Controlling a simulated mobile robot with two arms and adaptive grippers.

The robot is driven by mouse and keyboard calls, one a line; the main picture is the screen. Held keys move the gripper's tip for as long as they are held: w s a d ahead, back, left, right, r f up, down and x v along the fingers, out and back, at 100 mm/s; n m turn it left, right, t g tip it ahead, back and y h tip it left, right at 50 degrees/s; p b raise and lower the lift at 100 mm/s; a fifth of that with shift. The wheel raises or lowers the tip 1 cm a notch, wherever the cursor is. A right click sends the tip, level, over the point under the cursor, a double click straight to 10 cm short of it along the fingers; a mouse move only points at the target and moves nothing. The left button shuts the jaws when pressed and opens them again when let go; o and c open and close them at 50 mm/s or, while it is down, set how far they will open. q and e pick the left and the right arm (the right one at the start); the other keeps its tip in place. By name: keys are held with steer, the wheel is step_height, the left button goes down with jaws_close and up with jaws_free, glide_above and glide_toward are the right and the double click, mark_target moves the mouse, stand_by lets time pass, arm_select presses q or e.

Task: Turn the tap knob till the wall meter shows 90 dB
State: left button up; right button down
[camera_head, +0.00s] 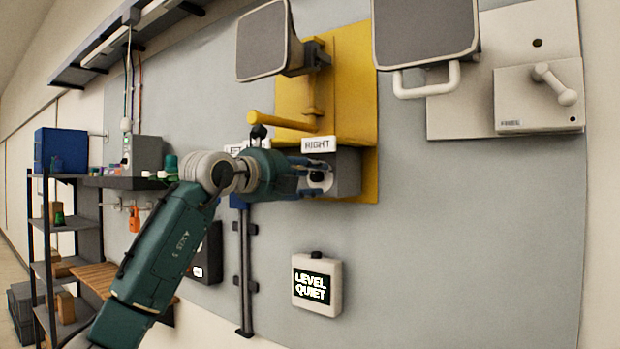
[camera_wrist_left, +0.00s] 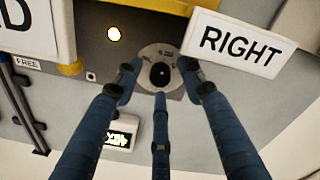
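The tap knob (camera_wrist_left: 160,74) is a small dark knob on a round pale dial plate (camera_wrist_left: 147,54), set in a dark grey box under the RIGHT sign (camera_wrist_left: 241,42). My left gripper (camera_head: 316,179) reaches this grey box (camera_head: 347,172) in the head view. In the left wrist view its three blue fingers stand spread around the knob, with gaps visible between the side fingertips and the knob. I cannot tell whether the lower finger touches it. The wall meter (camera_head: 317,284) is a white box whose dark screen reads LEVEL QUIET, with no dB number. My right gripper is not in view.
A yellow panel (camera_head: 352,80) with a yellow bar (camera_head: 282,121) is behind and above the grey box. Grey horn-like speakers (camera_head: 263,42) hang above. A shelf (camera_head: 75,225) stands at left.

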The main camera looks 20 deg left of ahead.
arm_select(q)
steer(key=v, duration=1.2)
stand_by(0.3)
